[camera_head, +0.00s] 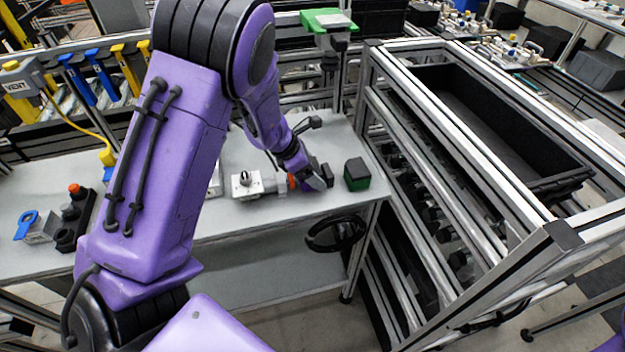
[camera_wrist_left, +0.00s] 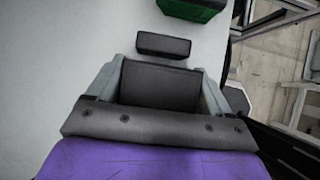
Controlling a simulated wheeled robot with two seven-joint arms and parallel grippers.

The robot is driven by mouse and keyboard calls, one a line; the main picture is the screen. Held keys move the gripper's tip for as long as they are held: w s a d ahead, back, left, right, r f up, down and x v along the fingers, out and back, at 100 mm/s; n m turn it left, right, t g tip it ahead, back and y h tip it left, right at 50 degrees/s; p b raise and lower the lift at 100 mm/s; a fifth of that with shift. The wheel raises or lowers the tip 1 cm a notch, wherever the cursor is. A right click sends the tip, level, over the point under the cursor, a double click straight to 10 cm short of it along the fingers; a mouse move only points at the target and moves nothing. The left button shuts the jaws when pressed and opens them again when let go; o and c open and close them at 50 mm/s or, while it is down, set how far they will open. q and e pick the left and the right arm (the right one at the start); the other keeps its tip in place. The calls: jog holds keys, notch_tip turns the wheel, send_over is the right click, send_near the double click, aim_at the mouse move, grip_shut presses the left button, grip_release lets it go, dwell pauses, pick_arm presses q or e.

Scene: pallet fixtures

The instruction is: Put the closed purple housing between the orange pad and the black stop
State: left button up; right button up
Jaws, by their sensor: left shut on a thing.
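My left gripper (camera_head: 318,178) reaches down to the grey bench top. Its grey fingers, in the left wrist view (camera_wrist_left: 160,72), are shut on a dark block (camera_wrist_left: 159,87) that shows no purple there. I cannot tell from its colour that it is the closed purple housing. A small orange part (camera_head: 292,181), likely the orange pad, shows just left of the gripper. A black block (camera_wrist_left: 163,45), likely the black stop, lies just beyond the fingertips, apart from the held block by a narrow gap. My right gripper is not in view.
A green box with a black top (camera_head: 356,175) stands right of the gripper. A white switch block (camera_head: 246,184) sits to the left. A black ring-shaped wheel (camera_head: 336,234) hangs at the bench front. An aluminium frame with a black bin (camera_head: 490,128) stands on the right.

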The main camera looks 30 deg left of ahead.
pick_arm(q)
jog(key=shift+f, duration=0.85)
jog(key=shift+w+r, duration=0.1)
jog(key=shift+r, duration=0.05)
jog(key=o, duration=1)
jog(key=shift+a+r, duration=0.15)
jog(key=shift+r, duration=0.2)
jog(key=v, duration=1.1)
jog(key=shift+s+a+r, duration=0.1)
jog(key=shift+s, duration=0.15)
